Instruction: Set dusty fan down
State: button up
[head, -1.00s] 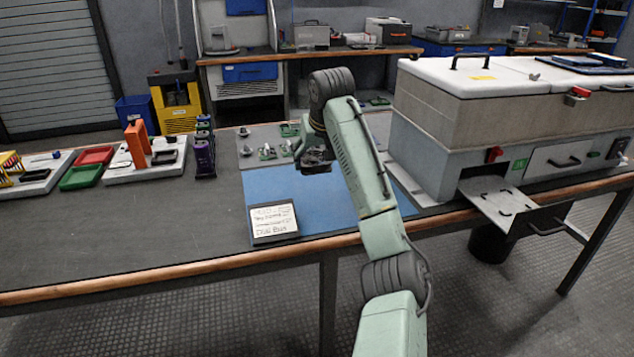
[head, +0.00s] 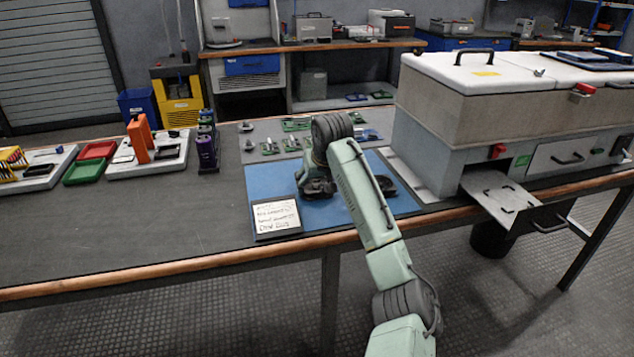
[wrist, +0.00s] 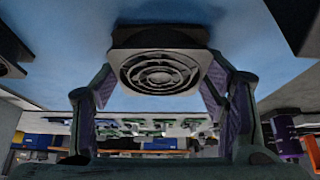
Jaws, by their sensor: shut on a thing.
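The dusty fan (wrist: 160,72) is a small dark square frame with a round, concentric grille, grey with dust. It sits between the purple-padded fingers of my gripper (wrist: 158,88), which is shut on it. In the head view my gripper (head: 318,188) is low over the blue mat (head: 340,208), just behind the white label card (head: 277,217). The fan is mostly hidden there by my gripper and arm. It is at or very close to the mat; I cannot tell whether it touches.
A black part (head: 386,186) lies on the mat right of my arm. Several small parts lie on the grey mat (head: 258,153) behind. The large grey machine (head: 450,120) stands at right, its drawer (head: 512,198) open. Trays and a purple part (head: 207,150) stand at left.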

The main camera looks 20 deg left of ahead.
jog(key=shift+f, duration=0.1)
jog(key=o, duration=1.2)
jog(key=b+v, duration=0.1)
jog(key=v, duration=1.1)
